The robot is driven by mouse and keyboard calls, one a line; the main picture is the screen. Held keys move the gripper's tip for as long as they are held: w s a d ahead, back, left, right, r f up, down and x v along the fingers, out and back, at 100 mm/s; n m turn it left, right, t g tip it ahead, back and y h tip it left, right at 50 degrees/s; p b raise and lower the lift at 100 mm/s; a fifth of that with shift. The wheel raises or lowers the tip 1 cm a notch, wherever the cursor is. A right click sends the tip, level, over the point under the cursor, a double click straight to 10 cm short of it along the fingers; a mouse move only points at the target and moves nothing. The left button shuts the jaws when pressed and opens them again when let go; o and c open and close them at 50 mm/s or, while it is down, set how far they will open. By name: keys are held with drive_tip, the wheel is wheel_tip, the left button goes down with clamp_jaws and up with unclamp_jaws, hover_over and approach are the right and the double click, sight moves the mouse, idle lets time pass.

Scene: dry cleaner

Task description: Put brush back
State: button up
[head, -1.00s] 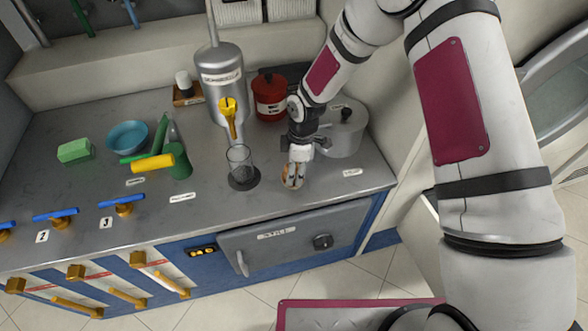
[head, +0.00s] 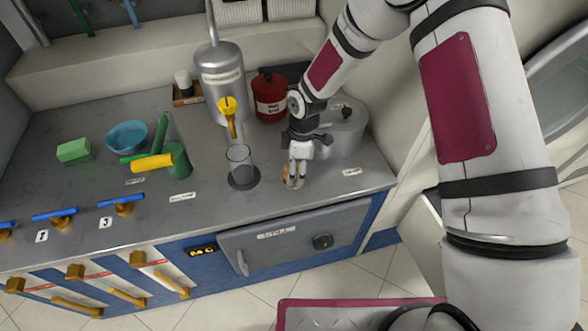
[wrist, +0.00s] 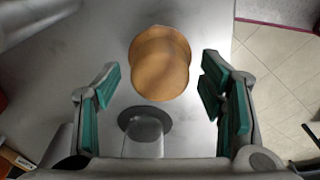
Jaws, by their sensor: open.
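A round tan-brown wooden-looking thing (wrist: 160,65), which may be the brush, is on the grey counter near its front edge. In the wrist view it shows as two overlapping discs; bristles cannot be made out. In the head view my fingers partly cover it. My gripper (head: 297,172) is open above it, with a finger on each side in the wrist view; contact cannot be told. A yellow handle (head: 152,162) lies across the green cup (head: 180,164), with green pieces beside it; whether this is a brush is unclear.
A grey lidded pot (head: 345,130) and a red can (head: 269,98) stand behind. A blue bowl (head: 127,136) and green block (head: 74,151) sit further left.

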wheel_tip(320, 180, up, 11)
drive_tip(key=d+b, duration=0.1)
drive_tip(key=shift+d, duration=0.15)
drive_tip(key=s+d+r+m+t+h, duration=0.1)
drive_tip(key=s+d+r+m, duration=0.25)
drive_tip(key=r, duration=0.35)
drive_tip(key=s+d+r+m+t, duration=0.1)
drive_tip(key=s+d+r+m, duration=0.15)
drive_tip(key=d+r, duration=0.3)
drive_tip(key=s+d+r+m+t+h, duration=0.1)
drive_tip(key=s+d+r+m, duration=0.2)
drive_tip(key=r, duration=0.4)
drive_tip(key=s+d+r+m+t, duration=0.1)
drive_tip(key=s+d+r+m, duration=0.2)
drive_tip(key=s+m, duration=0.2)
drive_tip(key=s+d+r+m+t, duration=0.1)
drive_tip(key=s+d+r+m, duration=0.2)
drive_tip(key=s, duration=0.7)
drive_tip(key=shift+s+d+r+m+y, duration=0.3)
drive_tip(key=shift+r+m, duration=0.4)
drive_tip(key=shift+m, duration=0.3)
